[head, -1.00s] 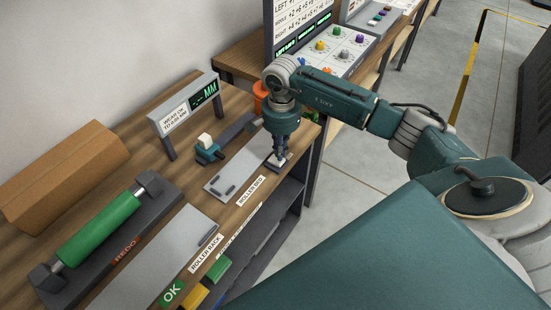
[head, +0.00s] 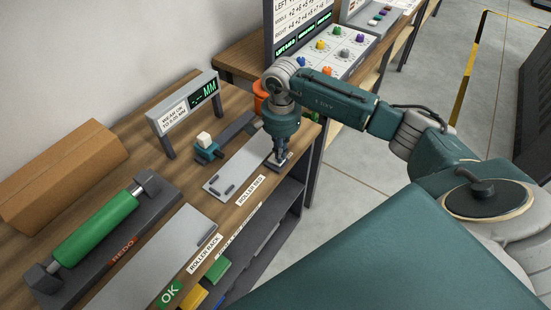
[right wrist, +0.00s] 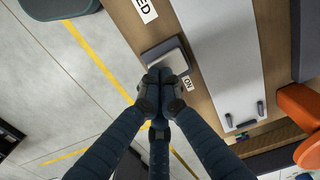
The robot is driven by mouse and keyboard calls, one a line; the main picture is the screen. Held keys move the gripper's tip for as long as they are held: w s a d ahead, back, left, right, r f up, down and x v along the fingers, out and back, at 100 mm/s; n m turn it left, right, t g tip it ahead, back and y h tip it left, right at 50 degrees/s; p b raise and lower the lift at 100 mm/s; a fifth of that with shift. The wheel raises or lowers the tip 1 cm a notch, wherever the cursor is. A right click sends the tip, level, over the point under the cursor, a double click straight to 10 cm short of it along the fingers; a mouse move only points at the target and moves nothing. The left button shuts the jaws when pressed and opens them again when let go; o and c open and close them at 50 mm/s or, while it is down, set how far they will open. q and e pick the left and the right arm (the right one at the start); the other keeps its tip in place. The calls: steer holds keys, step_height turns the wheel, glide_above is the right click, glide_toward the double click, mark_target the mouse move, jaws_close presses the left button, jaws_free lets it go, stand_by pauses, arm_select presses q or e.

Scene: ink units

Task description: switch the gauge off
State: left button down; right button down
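The gauge's display (head: 186,99) stands on legs at the back of the bench, lit with green dashes and "MM". A small grey switch block (head: 272,166) sits at the bench's right front corner. In the right wrist view the switch (right wrist: 165,54) shows a pale top and an "ON" label beside it. My right gripper (head: 279,160) points down at the switch. In the right wrist view its fingertips (right wrist: 161,76) are together with nothing between them, over the switch's near edge. They hide part of it, and I cannot tell whether they touch. My left gripper is not in view.
A grey roller bed plate (head: 238,168) lies left of the switch, with a blue clamp-like piece (head: 207,149) behind it. A green roller (head: 97,231) rests in a dark cradle at left. A cardboard box (head: 62,178) is behind. An orange object (head: 261,97) stands behind my gripper.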

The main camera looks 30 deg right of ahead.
steer(key=shift+s+f+b, duration=0.1)
steer(key=shift+f+b, duration=0.35)
steer(key=shift+f, duration=0.05)
steer(key=shift+r, duration=0.15)
steer(key=shift+r+p, duration=0.6)
steer(key=shift+r, duration=0.3)
steer(key=shift+r+p, duration=1.2)
steer(key=shift+r, duration=1.3)
